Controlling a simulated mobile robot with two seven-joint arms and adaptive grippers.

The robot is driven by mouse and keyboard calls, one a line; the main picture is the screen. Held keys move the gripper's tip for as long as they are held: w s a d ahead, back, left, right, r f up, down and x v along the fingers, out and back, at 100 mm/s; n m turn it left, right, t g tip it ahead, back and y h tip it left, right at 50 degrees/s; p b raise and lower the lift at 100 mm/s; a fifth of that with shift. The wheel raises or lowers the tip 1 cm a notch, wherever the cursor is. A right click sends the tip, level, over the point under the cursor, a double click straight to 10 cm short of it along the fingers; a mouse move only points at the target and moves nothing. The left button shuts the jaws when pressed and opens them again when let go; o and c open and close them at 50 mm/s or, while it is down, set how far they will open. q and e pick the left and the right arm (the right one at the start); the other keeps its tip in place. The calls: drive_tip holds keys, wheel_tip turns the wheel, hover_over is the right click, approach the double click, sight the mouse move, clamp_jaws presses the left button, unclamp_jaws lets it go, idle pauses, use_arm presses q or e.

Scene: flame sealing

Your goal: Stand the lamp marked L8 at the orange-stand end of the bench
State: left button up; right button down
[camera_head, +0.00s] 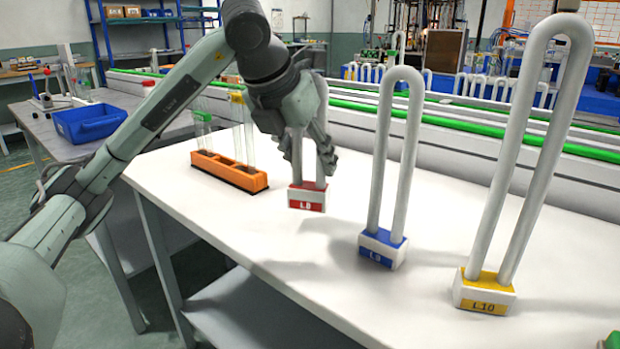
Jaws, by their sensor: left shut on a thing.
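The lamp marked L8 (307,198) has a white base with a red label and a pale U-shaped tube. It stands upright, or nearly so, just right of the orange stand (230,171), with a small gap between them. My left gripper (311,165) is shut on the tube of L8, above its base, and hides part of the tube. I cannot tell whether the base touches the bench. The orange stand holds upright clear tubes at the left end of the white bench (300,257). My right gripper is not in view.
A lamp with a blue label, L9 (383,248), stands right of L8. A taller lamp with a yellow label, L10 (484,291), stands further right. A blue bin (88,123) sits on the table at left. The bench front is clear.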

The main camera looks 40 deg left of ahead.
sight(312, 183)
use_arm(q)
wheel_tip(312, 183, down, 3)
drive_tip(key=shift+r, duration=0.15)
drive_tip(key=shift+f+b, duration=0.3)
drive_tip(key=shift+f, duration=0.35)
drive_tip(key=o, duration=1.3)
drive_tip(key=shift+c, duration=0.2)
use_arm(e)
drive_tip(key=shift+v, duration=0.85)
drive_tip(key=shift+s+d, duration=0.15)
